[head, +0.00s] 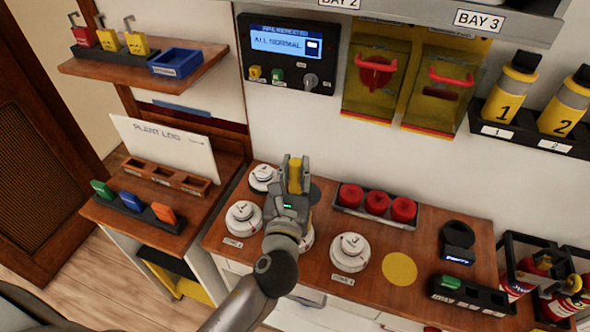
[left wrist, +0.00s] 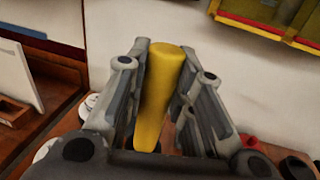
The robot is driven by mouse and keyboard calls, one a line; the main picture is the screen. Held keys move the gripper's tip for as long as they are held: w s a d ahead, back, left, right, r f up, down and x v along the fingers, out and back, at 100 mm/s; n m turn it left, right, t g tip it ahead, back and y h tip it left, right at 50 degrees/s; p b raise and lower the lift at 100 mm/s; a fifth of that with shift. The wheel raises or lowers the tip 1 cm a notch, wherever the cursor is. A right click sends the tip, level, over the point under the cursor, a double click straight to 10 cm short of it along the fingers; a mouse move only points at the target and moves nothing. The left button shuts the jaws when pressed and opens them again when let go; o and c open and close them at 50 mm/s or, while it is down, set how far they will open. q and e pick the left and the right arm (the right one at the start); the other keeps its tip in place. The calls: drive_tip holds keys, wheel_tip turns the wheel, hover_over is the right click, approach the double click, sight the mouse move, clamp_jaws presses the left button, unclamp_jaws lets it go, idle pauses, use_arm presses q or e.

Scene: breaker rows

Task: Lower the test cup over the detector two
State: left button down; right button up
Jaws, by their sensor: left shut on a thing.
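My left gripper (head: 294,180) is shut on a yellow thing (head: 295,172), which I take to be the test cup. White round detectors stand on the wooden counter: one at the front left (head: 243,218), one at the back (head: 262,177) and one to the right (head: 349,252). Another white detector (head: 307,241) is mostly hidden behind my left gripper and wrist. Its label is hidden, so I cannot tell which is detector two. My right gripper is not in view.
A tray of red pieces (head: 377,202) stands behind and right of the gripper. A flat yellow disc (head: 399,269) and a black holder (head: 457,242) lie further right. A plant log board (head: 165,147) and a display panel (head: 288,52) are behind. A dark disc (head: 315,193) lies beside the gripper.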

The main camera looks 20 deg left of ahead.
sight(294, 185)
use_arm(q)
drive_tip(key=shift+r+p, duration=0.1)
drive_tip(key=shift+p, duration=0.6)
idle(0.7)
drive_tip(key=shift+f+b, duration=0.85)
drive_tip(key=shift+f, duration=0.65)
drive_tip(key=c, duration=1.2)
unclamp_jaws()
drive_tip(key=shift+o, duration=0.2)
drive_tip(key=shift+f, duration=0.1)
drive_tip(key=shift+s, duration=0.1)
drive_tip(key=s+d, duration=0.2)
drive_tip(key=s, duration=0.9)
drive_tip(key=shift+s, duration=0.4)
